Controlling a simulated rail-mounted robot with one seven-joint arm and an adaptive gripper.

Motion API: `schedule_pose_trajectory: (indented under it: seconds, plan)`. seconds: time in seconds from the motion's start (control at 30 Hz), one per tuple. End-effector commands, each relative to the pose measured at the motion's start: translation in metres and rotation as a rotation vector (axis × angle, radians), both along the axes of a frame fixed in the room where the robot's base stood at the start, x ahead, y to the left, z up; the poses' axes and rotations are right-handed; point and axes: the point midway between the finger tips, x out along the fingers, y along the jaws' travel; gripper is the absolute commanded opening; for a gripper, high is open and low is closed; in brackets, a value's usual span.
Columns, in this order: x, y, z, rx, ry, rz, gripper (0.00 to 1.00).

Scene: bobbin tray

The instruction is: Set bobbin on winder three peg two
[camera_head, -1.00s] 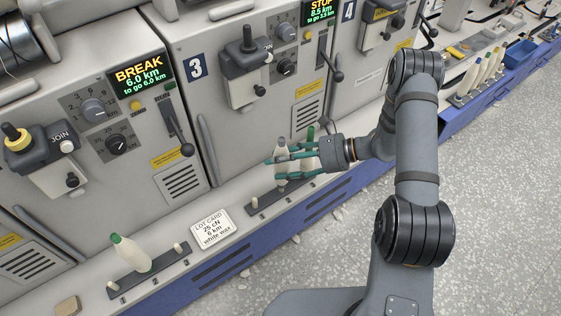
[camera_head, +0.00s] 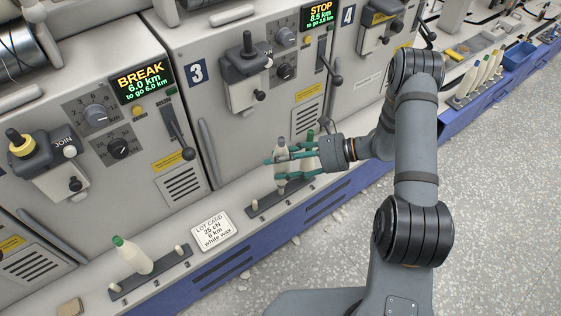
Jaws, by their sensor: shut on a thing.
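My gripper (camera_head: 282,168), with teal fingers, is shut on a pale bobbin (camera_head: 281,151) with a grey tip. The bobbin is roughly upright, above or at the dark peg rail (camera_head: 267,211) below the winder marked 3 (camera_head: 197,72). Whether its base touches the rail or sits on a peg is unclear. A bare pale peg (camera_head: 253,205) stands at the rail's left end. A green-tipped bobbin (camera_head: 310,136) stands just behind the fingers, partly hidden by them.
A lot card (camera_head: 211,231) lies left of the rail. Another rail (camera_head: 150,274) farther left holds a green-tipped bobbin (camera_head: 132,254) and a bare peg (camera_head: 179,250). Several bobbins (camera_head: 481,76) stand at the upper right. Levers and knobs jut from the winder fronts.

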Motion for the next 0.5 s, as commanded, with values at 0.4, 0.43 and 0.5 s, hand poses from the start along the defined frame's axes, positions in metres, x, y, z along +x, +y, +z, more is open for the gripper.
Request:
schedule_pose_trajectory:
  seconds: [0.4,0.43,0.5]
  plan:
    - [-0.0007,0.0002,0.0001,0.000,0.000,0.000,0.55]
    - [-0.0007,0.0002,0.0001,0.000,0.000,0.000,0.57]
    - [-0.0008,0.0002,0.0001,0.000,0.000,0.000,0.57]
